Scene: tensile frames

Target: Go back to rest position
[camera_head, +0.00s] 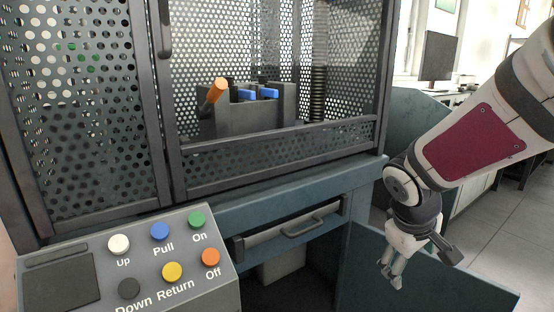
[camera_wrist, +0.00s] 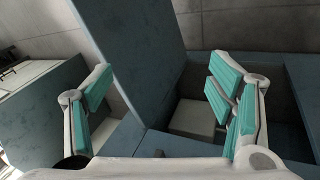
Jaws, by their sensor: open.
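My gripper (camera_head: 392,270) hangs at the right of the head view, pointing down, in front of the machine's blue-grey base. The tensile machine (camera_head: 280,195) stands behind a perforated metal guard. The control panel (camera_head: 140,255) with several coloured buttons is at the lower left of the head view, well apart from my gripper.
A drawer with a handle (camera_head: 300,224) is in the machine's front. Below it is an open compartment with a pale box (camera_head: 282,264), also in the wrist view (camera_wrist: 193,118). An open blue-grey door (camera_head: 420,285) stands near my gripper. Tiled floor (camera_head: 500,230) is clear at right.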

